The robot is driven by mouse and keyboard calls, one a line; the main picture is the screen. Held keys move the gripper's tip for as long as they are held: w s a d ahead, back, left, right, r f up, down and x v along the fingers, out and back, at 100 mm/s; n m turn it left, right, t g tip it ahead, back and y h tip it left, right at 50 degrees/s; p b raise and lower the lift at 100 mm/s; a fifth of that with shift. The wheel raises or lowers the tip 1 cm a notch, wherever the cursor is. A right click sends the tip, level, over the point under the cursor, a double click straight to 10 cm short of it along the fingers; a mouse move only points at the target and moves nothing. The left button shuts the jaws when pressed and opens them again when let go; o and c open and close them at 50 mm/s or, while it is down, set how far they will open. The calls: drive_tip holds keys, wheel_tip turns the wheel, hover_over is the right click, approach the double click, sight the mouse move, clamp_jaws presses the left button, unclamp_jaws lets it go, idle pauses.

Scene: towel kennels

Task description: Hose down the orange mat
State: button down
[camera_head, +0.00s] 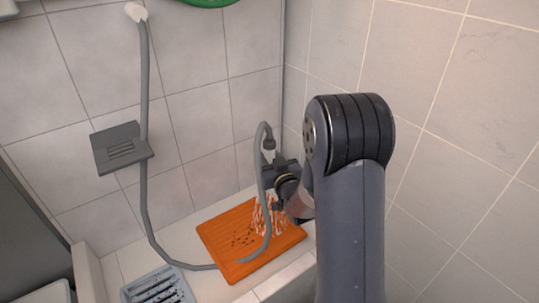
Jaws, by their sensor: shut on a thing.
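The orange mat (226,232) lies flat on a pale ledge at the foot of the tiled walls. Dark specks are scattered over its left and middle part. My gripper (272,170) is above the mat's right half and is shut on the grey hose's shower head (268,143). Whitish streaks of spray (268,216) fall on the mat's right side. My arm hides the area right of the gripper, and the fingertips are small and partly hidden.
The grey hose (144,130) hangs from a white wall outlet (136,12), loops low, and crosses the mat's front. A blue-grey slatted tray (158,286) with dark specks stands front left. Tiled walls close the back and right.

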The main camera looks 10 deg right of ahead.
drive_tip(key=shift+a+f, duration=0.1)
drive_tip(key=shift+f, duration=0.15)
drive_tip(key=s+a+b, duration=0.2)
drive_tip(key=a, duration=0.4)
drive_tip(key=s+a+b, duration=0.2)
drive_tip(key=s+a, duration=0.1)
drive_tip(key=a, duration=0.4)
drive_tip(key=shift+s+a+b, duration=0.3)
idle(1.8)
idle(0.6)
